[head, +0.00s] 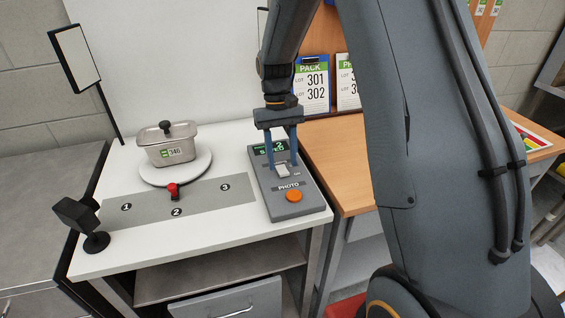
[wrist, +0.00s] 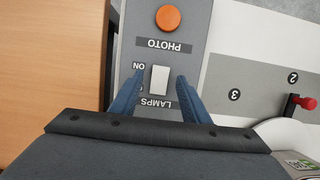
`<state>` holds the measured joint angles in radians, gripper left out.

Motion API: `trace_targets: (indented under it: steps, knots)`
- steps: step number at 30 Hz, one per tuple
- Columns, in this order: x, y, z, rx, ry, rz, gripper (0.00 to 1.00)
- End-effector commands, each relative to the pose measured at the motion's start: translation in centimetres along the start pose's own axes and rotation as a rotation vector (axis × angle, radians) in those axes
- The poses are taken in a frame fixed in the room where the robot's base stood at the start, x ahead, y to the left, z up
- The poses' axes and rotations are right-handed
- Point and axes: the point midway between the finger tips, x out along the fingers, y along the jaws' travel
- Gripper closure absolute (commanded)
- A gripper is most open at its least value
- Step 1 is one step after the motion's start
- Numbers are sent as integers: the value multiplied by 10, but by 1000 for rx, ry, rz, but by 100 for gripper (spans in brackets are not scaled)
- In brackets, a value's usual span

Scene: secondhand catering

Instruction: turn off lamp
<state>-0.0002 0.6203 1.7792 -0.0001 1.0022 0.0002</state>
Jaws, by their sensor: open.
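The control box (head: 292,210) is grey and stands at the right of the white table. It carries a white lamp rocker switch (head: 282,171), an orange button marked PHOTO (head: 294,196) and a small dark display with green text. My gripper (head: 283,162) is open over the switch. In the wrist view, the white switch (wrist: 159,80) lies between my two blue fingers (wrist: 156,90), with LAMPS and ON printed beside it. I cannot tell whether the fingers touch it. A flat lamp panel (head: 75,57) on a black stand is at the back left.
A metal lidded container (head: 167,146) tagged 340 sits on a round white turntable (head: 197,172) with a red knob (head: 173,190). A black device on a stand (head: 82,217) is at the front left. A wooden table (head: 335,168) adjoins on the right. The numbered grey strip is clear.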

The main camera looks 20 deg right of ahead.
Motion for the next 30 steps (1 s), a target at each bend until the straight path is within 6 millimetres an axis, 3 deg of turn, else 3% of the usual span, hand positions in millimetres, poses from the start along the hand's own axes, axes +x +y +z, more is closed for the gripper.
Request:
trace_targets:
  steps: [6,13,25,30]
  knots:
    - [-36,0,-2,0,5,0,58]
    - [-60,0,-1,0,3,0,58]
    - [-63,0,0,0,2,0,58]
    - [-53,0,23,0,52,0,58]
